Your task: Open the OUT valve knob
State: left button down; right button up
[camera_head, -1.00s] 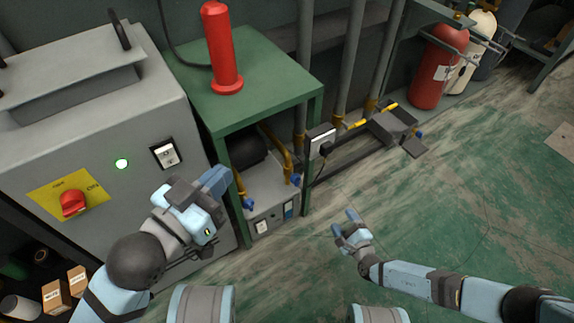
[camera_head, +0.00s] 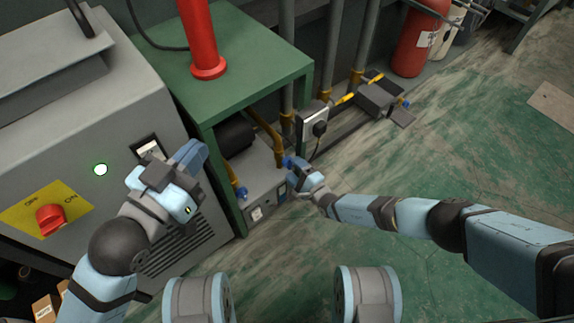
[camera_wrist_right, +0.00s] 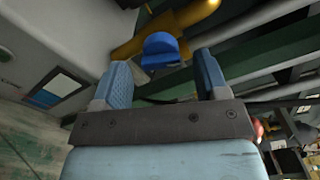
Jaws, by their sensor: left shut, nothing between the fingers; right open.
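A blue valve knob (camera_wrist_right: 160,46) on a yellow pipe (camera_wrist_right: 175,25) shows in the right wrist view, ahead of and between the fingers of my right gripper (camera_wrist_right: 165,82). The fingers are open and not closed on it. In the head view my right gripper (camera_head: 288,163) is at the right side of the machine (camera_head: 258,182) under the green table and hides most of that knob. A second blue knob (camera_head: 241,193) sits on the machine's left yellow pipe. No OUT label is readable. My left gripper (camera_head: 190,153) is shut and empty in front of the grey cabinet.
The green table (camera_head: 235,85) with a red cylinder (camera_head: 200,40) stands above the machine. A grey socket box (camera_head: 314,124) and vertical pipes are close behind my right gripper. The grey cabinet (camera_head: 110,130) is at left.

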aim_at(291, 166)
jog(key=b+x, duration=0.1)
jog(key=x, duration=0.2)
jog(key=shift+f, duration=0.15)
jog(key=shift+w+a, duration=0.15)
jog(key=shift+w, duration=0.1)
jog(key=shift+w+a, duration=0.2)
jog(key=shift+w, duration=0.05)
pick_arm(q)
jog(key=shift+w+a+r+m+t+h, duration=0.3)
jog(key=shift+w+a+r+m+h, duration=0.15)
jog(key=shift+m, duration=0.45)
jog(key=shift+f, duration=0.1)
pick_arm(e)
jog(key=shift+c, duration=0.4)
